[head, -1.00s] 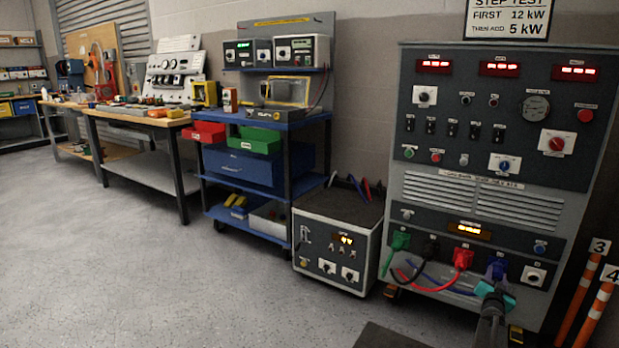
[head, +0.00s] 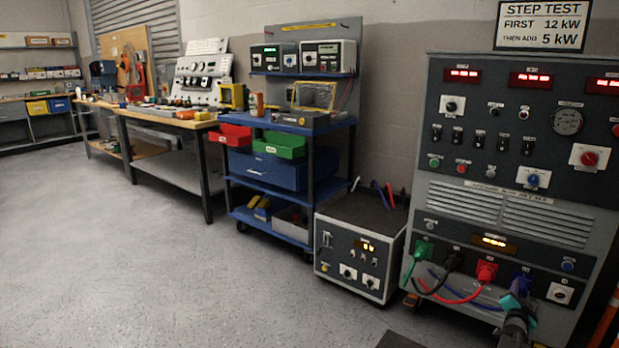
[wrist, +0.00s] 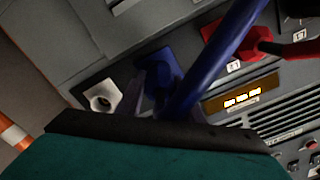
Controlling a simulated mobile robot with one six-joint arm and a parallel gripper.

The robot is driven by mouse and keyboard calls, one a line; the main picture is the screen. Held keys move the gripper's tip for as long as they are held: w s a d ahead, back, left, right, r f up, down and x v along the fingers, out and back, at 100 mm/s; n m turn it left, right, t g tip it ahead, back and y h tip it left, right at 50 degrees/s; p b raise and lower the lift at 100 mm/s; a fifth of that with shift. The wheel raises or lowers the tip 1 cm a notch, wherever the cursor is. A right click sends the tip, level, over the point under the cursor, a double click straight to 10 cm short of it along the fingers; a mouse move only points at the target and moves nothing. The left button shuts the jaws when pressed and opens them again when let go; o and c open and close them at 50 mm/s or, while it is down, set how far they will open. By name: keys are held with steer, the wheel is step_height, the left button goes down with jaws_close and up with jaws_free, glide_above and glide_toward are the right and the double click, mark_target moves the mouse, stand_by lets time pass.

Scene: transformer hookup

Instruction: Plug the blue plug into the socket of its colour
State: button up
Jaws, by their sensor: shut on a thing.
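My gripper (head: 513,301), with teal parts, is shut on the blue plug close to the panel. A green plug (head: 421,250), a black plug (head: 453,260) and a red plug (head: 486,271) are in the sockets to the left.
The red cable (head: 455,299) hangs in front of the panel. A low grey unit (head: 352,262) stands left of the cabinet, and orange posts (head: 606,320) stand at the right. Open floor (head: 180,280) lies left.

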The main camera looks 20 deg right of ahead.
mark_target(520, 298)
steer(key=shift+r+p, duration=0.1)
steer(key=shift+p, duration=0.2)
steer(key=shift+m+p, duration=0.5)
steer(key=shift+m, duration=0.5)
steer(key=shift+m+p, duration=0.8)
steer(key=shift+m, duration=0.7)
steer(key=shift+m, duration=0.3)
steer(key=o, duration=1.3)
steer(key=shift+a, duration=0.1)
steer(key=shift+v, duration=2.45)
